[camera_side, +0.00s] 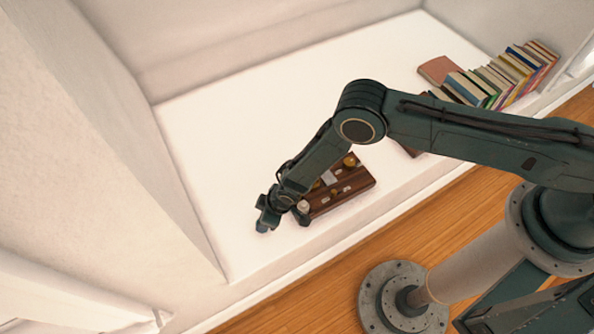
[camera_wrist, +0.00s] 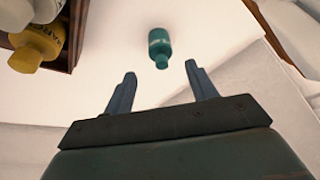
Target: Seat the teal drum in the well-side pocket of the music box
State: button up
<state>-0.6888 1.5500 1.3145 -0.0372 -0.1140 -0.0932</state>
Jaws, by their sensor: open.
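The teal drum (camera_wrist: 159,45) stands or lies by itself on the white surface in the wrist view, a little beyond my fingertips and roughly between them; I cannot tell its exact pose. My gripper (camera_wrist: 160,80) is open and empty, its two fingers apart and not touching the drum. In the side view my gripper (camera_side: 266,220) hangs low just left of the music box, and the drum is hard to make out there. The music box (camera_side: 340,196) is a dark brown wooden case, partly hidden by my arm. Its corner (camera_wrist: 76,30) shows at the wrist view's upper left.
A yellow bottle-like piece (camera_wrist: 36,48) with lettering sits at the box's edge, a whitish one beside it. A row of books (camera_side: 495,80) stands at the upper right of the white surface (camera_side: 240,115).

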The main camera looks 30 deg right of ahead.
jog(key=shift+x, duration=2.35)
jog(key=shift+s, duration=0.2)
jog(key=c, duration=1.1)
jog(key=shift+r, duration=0.2)
notch_tip(320, 180, up, 20)
jog(key=shift+f, duration=0.2)
